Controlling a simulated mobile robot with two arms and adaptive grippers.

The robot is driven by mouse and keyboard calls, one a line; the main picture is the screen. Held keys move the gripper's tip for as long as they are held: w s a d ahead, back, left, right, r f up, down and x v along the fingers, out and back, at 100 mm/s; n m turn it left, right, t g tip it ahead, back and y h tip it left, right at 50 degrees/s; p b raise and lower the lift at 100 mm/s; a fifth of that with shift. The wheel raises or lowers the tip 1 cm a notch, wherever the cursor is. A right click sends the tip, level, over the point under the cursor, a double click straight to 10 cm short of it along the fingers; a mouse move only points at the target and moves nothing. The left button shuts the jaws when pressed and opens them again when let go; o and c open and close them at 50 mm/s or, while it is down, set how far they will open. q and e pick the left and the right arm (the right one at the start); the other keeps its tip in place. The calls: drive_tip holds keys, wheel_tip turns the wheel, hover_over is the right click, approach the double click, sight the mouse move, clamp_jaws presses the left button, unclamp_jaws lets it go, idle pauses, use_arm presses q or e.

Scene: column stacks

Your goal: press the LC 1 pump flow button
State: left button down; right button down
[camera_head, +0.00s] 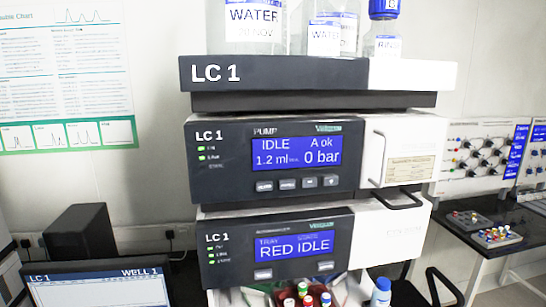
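The LC 1 pump (230,165) is the middle unit of the stack, with a dark front panel marked "LC 1" and "PUMP". Its blue display (297,152) reads IDLE, A ok, 1.2 ml and 0 bar. Below the display is a row of several small grey buttons, from the leftmost button (264,186) to the rightmost button (331,181). Their labels are too small to read, so I cannot tell which one is flow. Neither of my grippers can be made out in the head view.
Above the pump is a tray (290,73) holding water bottles; below it is an autosampler (225,239) reading RED IDLE. Colored-cap vials (303,290) and a blue-capped bottle (381,291) sit low. A black handle (400,203) juts out right. Unclear dark shapes lie bottom right.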

drive_tip(key=shift+d, duration=0.35)
drive_tip(key=shift+s+a, duration=0.1)
drive_tip(key=shift+a, duration=0.1)
idle(1.2)
